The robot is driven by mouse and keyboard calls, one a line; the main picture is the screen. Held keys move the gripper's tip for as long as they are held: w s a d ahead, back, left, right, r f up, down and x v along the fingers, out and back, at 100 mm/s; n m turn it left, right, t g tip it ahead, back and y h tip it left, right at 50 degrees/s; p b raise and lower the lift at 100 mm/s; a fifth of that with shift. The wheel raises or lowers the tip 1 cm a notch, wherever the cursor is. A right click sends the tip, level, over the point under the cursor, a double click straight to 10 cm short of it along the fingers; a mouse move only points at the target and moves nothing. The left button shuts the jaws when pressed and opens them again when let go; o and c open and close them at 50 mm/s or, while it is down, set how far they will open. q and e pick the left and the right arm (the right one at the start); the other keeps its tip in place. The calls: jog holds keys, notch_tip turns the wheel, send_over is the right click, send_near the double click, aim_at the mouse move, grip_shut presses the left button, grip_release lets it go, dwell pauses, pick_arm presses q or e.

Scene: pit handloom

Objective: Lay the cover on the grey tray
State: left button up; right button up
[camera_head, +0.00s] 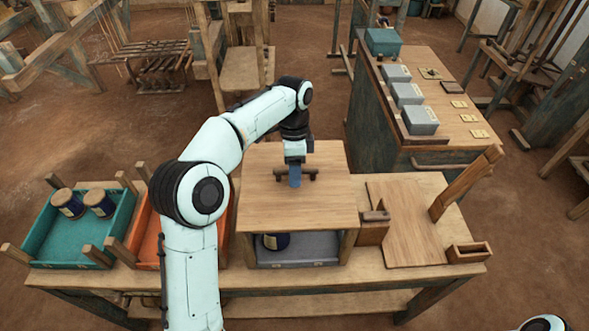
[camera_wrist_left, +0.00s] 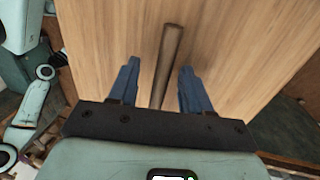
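The cover is a flat light-wood board (camera_head: 275,207) with a dark bar handle (camera_head: 310,175) near its middle. It lies over the grey tray (camera_head: 300,262), apparently on the tray's wooden posts. The tray's front stays visible below, with a dark blue jar (camera_head: 276,241) inside; the rest is hidden. My left gripper (camera_head: 295,180) points down at the handle. In the left wrist view, the fingers of my left gripper (camera_wrist_left: 156,88) stand apart, with the brown handle (camera_wrist_left: 168,60) between them and gaps on both sides. My right gripper is out of view.
A teal tray (camera_head: 55,240) with two jars and an orange tray (camera_head: 148,240) stand left on the bench. A wooden board (camera_head: 405,225) and a small wooden box (camera_head: 469,252) lie right. Behind is a table with grey boxes (camera_head: 407,93).

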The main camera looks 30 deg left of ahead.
pick_arm(q)
notch_tip(320, 180, up, 13)
jog(key=w+a+p, duration=0.1)
jog(key=w+p, duration=0.1)
jog(key=shift+a, duration=0.15)
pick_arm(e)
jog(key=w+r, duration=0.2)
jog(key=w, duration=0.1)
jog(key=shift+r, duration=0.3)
